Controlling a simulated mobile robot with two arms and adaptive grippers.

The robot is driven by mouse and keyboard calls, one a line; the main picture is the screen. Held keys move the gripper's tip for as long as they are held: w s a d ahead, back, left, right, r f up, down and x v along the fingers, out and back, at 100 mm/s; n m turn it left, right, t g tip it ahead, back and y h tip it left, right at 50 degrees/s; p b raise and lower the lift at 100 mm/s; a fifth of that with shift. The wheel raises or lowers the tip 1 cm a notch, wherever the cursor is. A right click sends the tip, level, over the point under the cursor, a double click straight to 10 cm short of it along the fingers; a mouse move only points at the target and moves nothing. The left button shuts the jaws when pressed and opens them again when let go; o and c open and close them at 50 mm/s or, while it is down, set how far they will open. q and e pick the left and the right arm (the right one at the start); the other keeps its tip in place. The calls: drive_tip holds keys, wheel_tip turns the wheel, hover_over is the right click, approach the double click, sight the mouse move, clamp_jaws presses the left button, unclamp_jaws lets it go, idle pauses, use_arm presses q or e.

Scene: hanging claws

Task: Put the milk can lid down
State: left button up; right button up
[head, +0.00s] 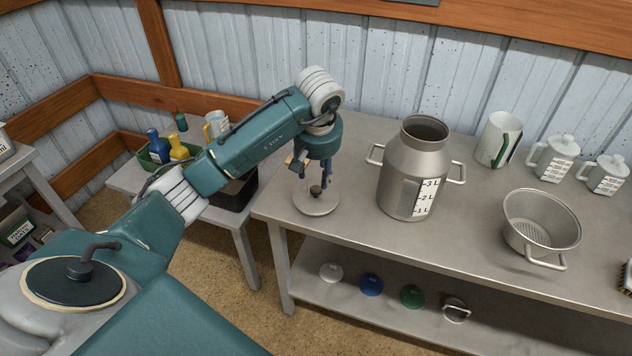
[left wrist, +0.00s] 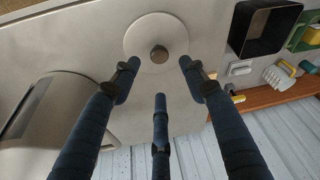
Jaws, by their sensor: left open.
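The milk can lid (head: 318,208), a flat round grey disc with a small dark knob, lies flat on the grey table near its left end. In the left wrist view the lid (left wrist: 146,31) shows with its knob up. My left gripper (head: 311,176) points down just above the lid, its blue fingers spread and empty. In the wrist view the fingers (left wrist: 159,70) are clear of the knob. The milk can (head: 412,170), metal with two side handles and litre marks, stands upright and open-topped to the right. My right gripper is not in view.
A metal strainer (head: 541,222), a white jug with a green handle (head: 498,139) and white lidded measuring pots (head: 555,158) stand right of the can. Colored lids (head: 371,284) lie on the lower shelf. A black bin (head: 234,194) and bottles sit on the side table.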

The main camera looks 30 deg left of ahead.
use_arm(q)
drive_tip(key=v, duration=0.3)
drive_tip(key=shift+r, duration=0.15)
idle(0.4)
